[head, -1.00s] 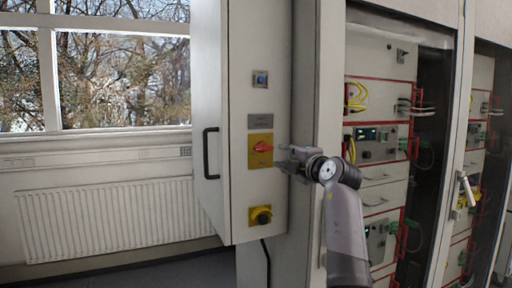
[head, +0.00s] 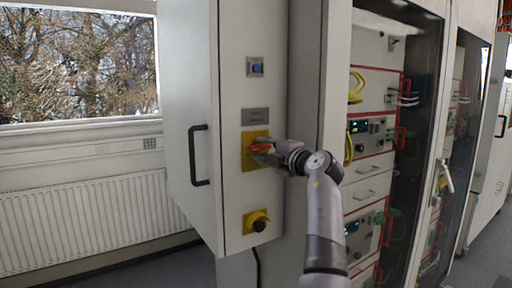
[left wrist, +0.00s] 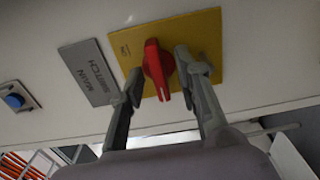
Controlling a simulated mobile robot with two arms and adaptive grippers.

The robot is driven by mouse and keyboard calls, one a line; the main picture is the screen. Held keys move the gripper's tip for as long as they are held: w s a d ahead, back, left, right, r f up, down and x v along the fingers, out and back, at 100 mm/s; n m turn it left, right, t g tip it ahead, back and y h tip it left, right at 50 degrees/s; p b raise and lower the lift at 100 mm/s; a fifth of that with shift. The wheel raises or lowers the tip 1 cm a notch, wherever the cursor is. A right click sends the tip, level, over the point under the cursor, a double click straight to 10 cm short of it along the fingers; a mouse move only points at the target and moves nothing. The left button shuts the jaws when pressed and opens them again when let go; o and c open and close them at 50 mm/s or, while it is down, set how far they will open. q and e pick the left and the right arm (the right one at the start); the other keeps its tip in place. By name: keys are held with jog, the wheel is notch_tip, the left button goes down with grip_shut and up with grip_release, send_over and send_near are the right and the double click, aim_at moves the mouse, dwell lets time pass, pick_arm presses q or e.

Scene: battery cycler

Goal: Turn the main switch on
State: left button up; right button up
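The main switch is a red rotary handle (left wrist: 156,68) on a yellow plate (left wrist: 207,38), with a grey "MAIN SWITCH" label (left wrist: 88,72) beside it. In the head view the red handle (head: 259,147) and yellow plate (head: 249,162) are on the front of a light grey cabinet. My left gripper (left wrist: 160,80) is at the switch, one finger on each side of the handle. The fingers are apart, with a visible gap between at least the left finger and the handle. In the head view the left gripper (head: 266,152) partly covers the handle. My right gripper is not in view.
A blue button (head: 255,67) is above the switch and a yellow-based black knob (head: 257,222) below it. The cabinet has a black handle (head: 199,156) on its left side. Racks with red frames and cables (head: 370,135) stand at the right.

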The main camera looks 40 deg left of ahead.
pick_arm(q)
jog(key=shift+d, duration=0.2)
jog(key=shift+c, duration=0.7)
jog(key=shift+a, duration=0.1)
grip_shut()
